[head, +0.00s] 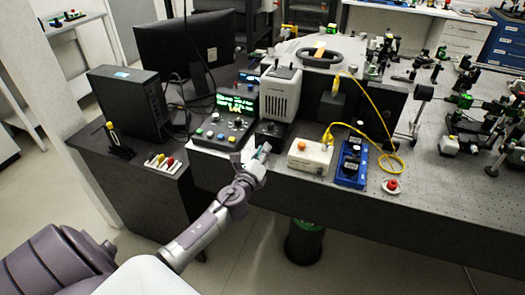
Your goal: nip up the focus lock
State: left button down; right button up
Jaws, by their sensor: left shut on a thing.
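My left gripper (261,153) is at the front edge of the bench, by the dark base (271,130) under a light grey housing with vents (281,93). It is shut on a small part that I take to be the focus lock; the fingers hide most of it, so its shape and setting cannot be told. My left arm reaches in from the lower left. My right gripper is not in view.
A control box with a green-text display (237,104) stands just left. A cream box with an orange knob (309,155), a blue tray (351,163) and a red button (392,185) lie to the right. A yellow cable (381,119) loops behind.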

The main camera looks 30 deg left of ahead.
pick_arm(q)
jog(key=shift+f, duration=0.1)
dwell(0.4)
jog(key=c, duration=1.1)
grip_release()
jog(key=v, duration=1.2)
